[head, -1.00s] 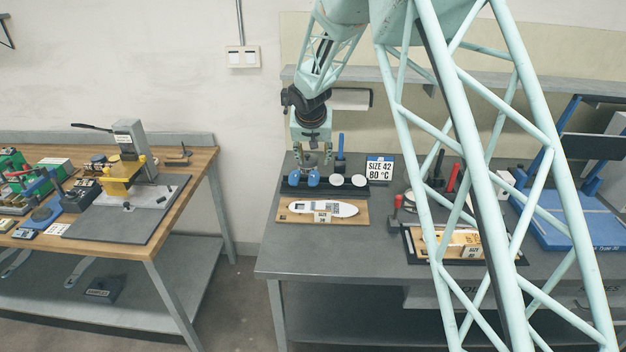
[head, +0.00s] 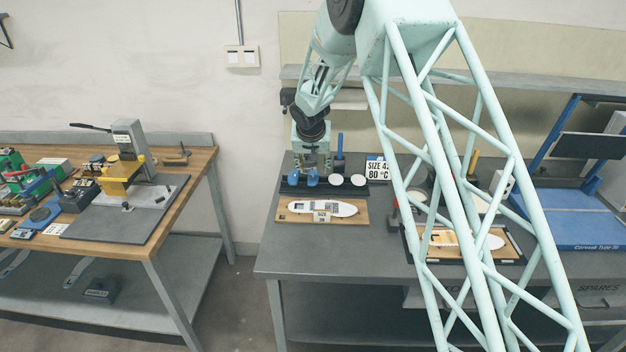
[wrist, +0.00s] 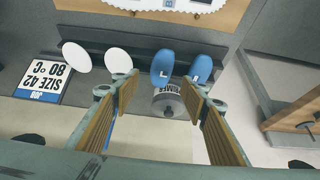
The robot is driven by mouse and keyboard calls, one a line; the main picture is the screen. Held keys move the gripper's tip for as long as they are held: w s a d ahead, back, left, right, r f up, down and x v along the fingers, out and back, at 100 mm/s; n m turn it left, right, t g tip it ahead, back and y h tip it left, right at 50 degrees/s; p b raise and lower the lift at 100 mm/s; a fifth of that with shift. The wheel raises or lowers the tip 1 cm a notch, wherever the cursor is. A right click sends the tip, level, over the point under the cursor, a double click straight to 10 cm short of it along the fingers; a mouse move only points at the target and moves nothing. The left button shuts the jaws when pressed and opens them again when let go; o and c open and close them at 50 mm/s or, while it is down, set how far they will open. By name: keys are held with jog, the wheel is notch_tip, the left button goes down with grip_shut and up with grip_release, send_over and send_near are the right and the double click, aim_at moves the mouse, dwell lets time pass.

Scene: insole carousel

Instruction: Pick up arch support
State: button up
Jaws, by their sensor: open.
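Two blue rounded pads, which look like the arch supports, stand in a dark rack (head: 345,191). In the wrist view the left blue pad (wrist: 165,66) carries a letter that looks like L, and the right blue pad (wrist: 201,69) is partly behind a finger. My gripper (wrist: 159,84) is open and empty, its fingers spread near the left blue pad. In the head view my gripper (head: 318,163) is just above and behind the rack. A grey cylinder (wrist: 169,104) with a partly legible label shows between the fingers.
Two white ovals (wrist: 96,58) stand in the same rack. A sign (wrist: 40,78) reads SIZE 42, 80 °C. A wooden board (head: 290,216) with a white insole (head: 342,209) lies in front. A blue machine (head: 570,225) stands at right.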

aim_at(313, 177)
jog(key=shift+w+f, duration=0.3)
jog(key=shift+f, duration=0.25)
jog(key=shift+x, duration=2.55)
jog(key=shift+a+f, duration=0.1)
jog(key=c, duration=0.8)
